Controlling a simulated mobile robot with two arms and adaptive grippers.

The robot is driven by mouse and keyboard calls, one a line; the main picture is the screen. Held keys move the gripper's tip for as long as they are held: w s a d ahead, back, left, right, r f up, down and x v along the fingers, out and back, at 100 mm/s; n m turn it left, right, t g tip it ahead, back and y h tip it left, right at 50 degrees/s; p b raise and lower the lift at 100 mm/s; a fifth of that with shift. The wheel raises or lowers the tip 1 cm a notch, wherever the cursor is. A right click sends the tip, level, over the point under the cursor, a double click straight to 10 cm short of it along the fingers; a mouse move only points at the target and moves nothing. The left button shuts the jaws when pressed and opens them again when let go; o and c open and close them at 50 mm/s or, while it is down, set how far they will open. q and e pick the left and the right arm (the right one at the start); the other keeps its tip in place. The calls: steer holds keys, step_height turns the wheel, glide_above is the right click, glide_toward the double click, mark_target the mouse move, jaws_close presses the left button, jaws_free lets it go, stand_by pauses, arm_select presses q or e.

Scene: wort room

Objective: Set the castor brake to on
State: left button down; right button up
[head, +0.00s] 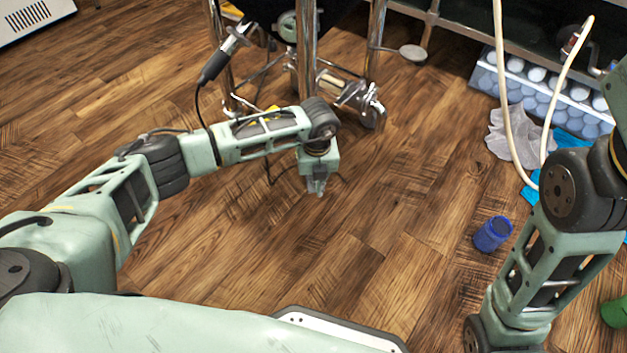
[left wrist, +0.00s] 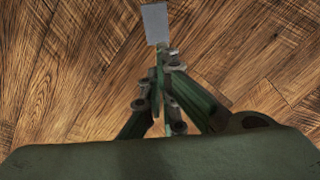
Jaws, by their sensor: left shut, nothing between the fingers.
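The castor (head: 372,108) stands on the wooden floor at the foot of a metal-legged frame, at the top middle of the head view. Metal parts beside its wheel show, but I cannot tell its brake lever or the brake's setting. My left gripper (head: 317,188) points down at the floor, in front of and left of the castor, apart from it. Its fingers are shut and empty; they also show in the left wrist view (left wrist: 160,58). A pale grey plate (left wrist: 155,24) shows just past the fingertips there; I cannot tell what it is. My right gripper is out of view.
A blue cup-like container (head: 492,234) lies on the floor at right. A grey cloth (head: 516,137), a pale hose (head: 505,85) and a crate of bottles (head: 515,80) are beyond it. A cable hangs near my left arm. The middle floor is clear.

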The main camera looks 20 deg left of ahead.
arm_select(q)
step_height(320, 180, up, 7)
steer(key=shift+s+d, duration=0.15)
steer(key=shift+s, duration=0.2)
stand_by(0.3)
